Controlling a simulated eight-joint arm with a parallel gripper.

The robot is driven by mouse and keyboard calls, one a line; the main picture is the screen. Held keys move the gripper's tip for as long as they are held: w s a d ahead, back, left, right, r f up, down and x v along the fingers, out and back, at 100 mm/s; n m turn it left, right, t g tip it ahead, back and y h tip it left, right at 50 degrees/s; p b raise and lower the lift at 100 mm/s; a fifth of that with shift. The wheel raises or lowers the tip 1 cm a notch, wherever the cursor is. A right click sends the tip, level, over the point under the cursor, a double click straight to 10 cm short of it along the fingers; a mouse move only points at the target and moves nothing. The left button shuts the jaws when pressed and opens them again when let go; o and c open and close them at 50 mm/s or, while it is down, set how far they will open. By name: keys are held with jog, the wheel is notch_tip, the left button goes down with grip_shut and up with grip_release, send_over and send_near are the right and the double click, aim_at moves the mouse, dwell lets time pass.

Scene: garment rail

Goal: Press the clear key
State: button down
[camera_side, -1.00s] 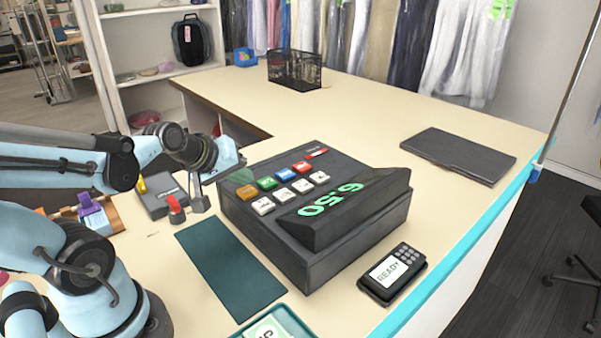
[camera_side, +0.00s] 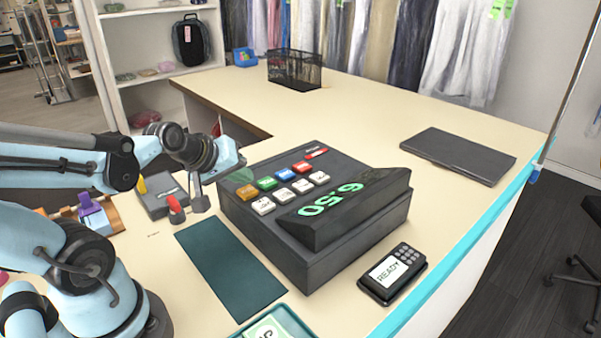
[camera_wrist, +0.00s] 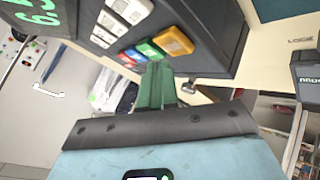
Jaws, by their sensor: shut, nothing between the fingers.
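The dark cash register (camera_side: 330,235) stands on the counter, its tilted display showing 6.50 in green. Its back row has an orange key (camera_side: 247,192), a green key (camera_side: 267,183), a blue key (camera_side: 285,174) and a red key (camera_side: 301,167); white keys (camera_side: 283,195) lie in front. The key labels are too small to read, so I cannot tell which is clear. My gripper (camera_side: 239,176) is shut and empty, its green fingers by the orange-key end of the register. In the wrist view, the fingertips (camera_wrist: 156,66) appear beside the green key (camera_wrist: 150,49); contact cannot be told.
A teal mat (camera_side: 230,265) lies before the register, with a teal tray (camera_side: 272,326) at the front edge. A card reader (camera_side: 392,275) showing READY stands right of the mat. A dark closed case (camera_side: 458,156) and a black wire basket (camera_side: 295,70) sit farther back. The counter between is clear.

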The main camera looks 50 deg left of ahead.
aim_at(244, 193)
jog(key=shift+f, duration=0.15)
dwell(0.6)
jog(key=shift+f, duration=0.25)
jog(key=shift+f, duration=0.45)
dwell(0.6)
jog(key=shift+r, duration=0.85)
jog(key=shift+r, duration=2.5)
jog(key=shift+d, duration=0.1)
